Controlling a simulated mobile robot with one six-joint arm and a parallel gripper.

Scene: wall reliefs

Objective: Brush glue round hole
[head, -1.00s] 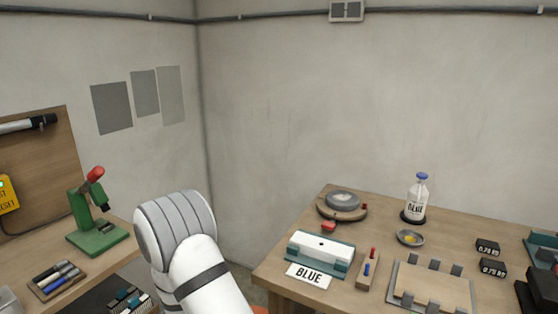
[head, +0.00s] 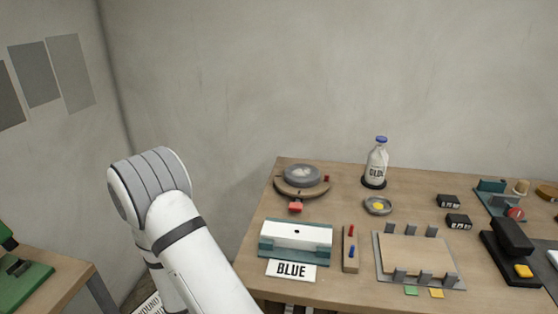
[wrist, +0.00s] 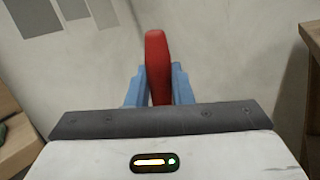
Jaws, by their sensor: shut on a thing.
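My gripper (wrist: 158,85) is shut on a red, rounded, handle-like thing (wrist: 157,60) between its blue fingers. The far end of that thing is hidden, so I cannot tell whether it has bristles. The head view shows my arm at the left, but not my fingers. A white block with a small dark hole (head: 297,236) sits in a teal holder (head: 264,245) on the bench, behind a BLUE card (head: 291,270). A clear bottle with a blue cap and a partly readable label (head: 376,168) stands at the back.
The wooden bench (head: 340,292) also bears a round turntable-like stand (head: 302,182), a strip with red and blue pegs (head: 350,252), a clamped board (head: 415,257) and a black stapler-like device (head: 510,250). Another bench (head: 70,285) is at the lower left.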

